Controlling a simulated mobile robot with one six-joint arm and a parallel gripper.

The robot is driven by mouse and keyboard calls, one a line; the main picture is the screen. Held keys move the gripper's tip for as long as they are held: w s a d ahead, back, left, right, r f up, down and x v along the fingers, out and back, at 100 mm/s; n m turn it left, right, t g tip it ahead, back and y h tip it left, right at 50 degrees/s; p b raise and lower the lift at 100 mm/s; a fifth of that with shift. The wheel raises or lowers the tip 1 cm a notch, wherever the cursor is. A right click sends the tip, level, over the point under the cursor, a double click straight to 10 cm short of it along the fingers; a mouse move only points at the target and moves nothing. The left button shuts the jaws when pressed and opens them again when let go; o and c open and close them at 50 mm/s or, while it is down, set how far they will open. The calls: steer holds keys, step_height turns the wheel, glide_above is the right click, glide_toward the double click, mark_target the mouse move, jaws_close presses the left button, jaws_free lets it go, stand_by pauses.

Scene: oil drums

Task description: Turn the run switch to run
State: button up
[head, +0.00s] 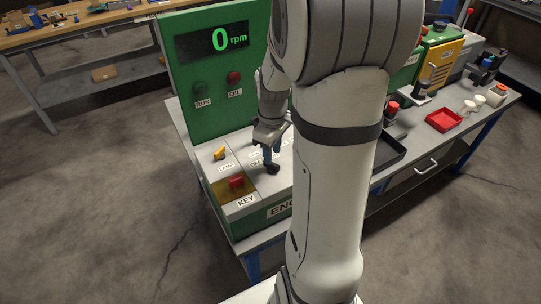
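The green and grey engine panel (262,205) stands on the bench, its display reading 0 rpm. A yellow switch (219,153) sits on the panel top beside a label that seems to read LAMP. My gripper (272,167) points down at the panel top, right of the yellow switch, next to a partly covered label. I cannot tell whether its fingers are open or touch anything. No switch labelled run shows clearly; my gripper and arm hide that part of the panel. A dark lamp labelled RUN (200,89) is on the upright board.
A red key switch (237,183) on a yellow plate is at the panel's front left. A red lamp (234,76) labelled OIL is on the board. My arm covers the middle of the view. Right of it are a black tray (388,153) and a red tray (443,120).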

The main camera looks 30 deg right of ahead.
mark_target(272, 167)
steer(key=shift+f, duration=2.1)
steer(key=shift+c, duration=0.4)
jaws_close()
